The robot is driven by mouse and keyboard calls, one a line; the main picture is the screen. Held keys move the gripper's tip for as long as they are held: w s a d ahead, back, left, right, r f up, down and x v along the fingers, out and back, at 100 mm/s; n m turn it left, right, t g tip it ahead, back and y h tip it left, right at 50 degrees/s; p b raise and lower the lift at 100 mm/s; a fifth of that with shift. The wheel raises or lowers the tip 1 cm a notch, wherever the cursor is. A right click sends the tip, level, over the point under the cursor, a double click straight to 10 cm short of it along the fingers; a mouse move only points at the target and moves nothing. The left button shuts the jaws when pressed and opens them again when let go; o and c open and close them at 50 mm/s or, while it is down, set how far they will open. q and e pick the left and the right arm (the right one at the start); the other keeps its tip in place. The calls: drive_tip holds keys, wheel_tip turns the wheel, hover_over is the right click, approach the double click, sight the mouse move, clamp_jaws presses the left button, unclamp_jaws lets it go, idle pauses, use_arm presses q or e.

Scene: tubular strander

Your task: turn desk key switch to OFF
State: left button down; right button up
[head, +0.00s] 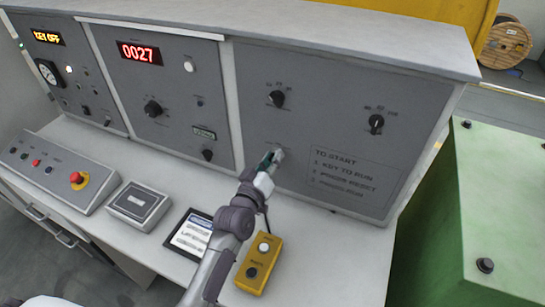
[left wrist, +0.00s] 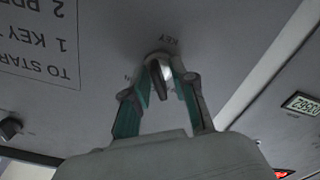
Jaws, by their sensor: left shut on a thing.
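The desk key switch (left wrist: 157,60) is on the grey right-hand panel (head: 330,110), under the lettering KEY in the left wrist view, which shows it upside down. My left gripper (head: 275,157) reaches the panel from below. In the left wrist view my left gripper (left wrist: 162,80) has its two green-sided fingers closed on the key, one on each side. The fingers hide much of the key and its position marks. The display (head: 47,37) at the far left reads KEY OFF. My right gripper is not in view.
Dark knobs (head: 277,98) and (head: 376,123) are above the key. A yellow button box (head: 259,264), a tablet (head: 190,234) and a grey box (head: 138,205) are on the desk. A red stop button (head: 78,179) is at left. A green cabinet (head: 470,215) stands at right.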

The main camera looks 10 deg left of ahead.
use_arm(q)
drive_tip(key=shift+n, duration=1.1)
drive_tip(key=c, duration=1.3)
unclamp_jaws()
drive_tip(key=s, duration=0.4)
drive_tip(key=s+a, duration=0.1)
drive_tip(key=s, duration=0.2)
drive_tip(key=s+a, duration=0.1)
drive_tip(key=s, duration=0.3)
drive_tip(key=shift+s+a, duration=0.2)
drive_tip(key=shift+s, duration=0.15)
drive_tip(key=shift+s+f, duration=0.1)
drive_tip(key=shift+f, duration=0.05)
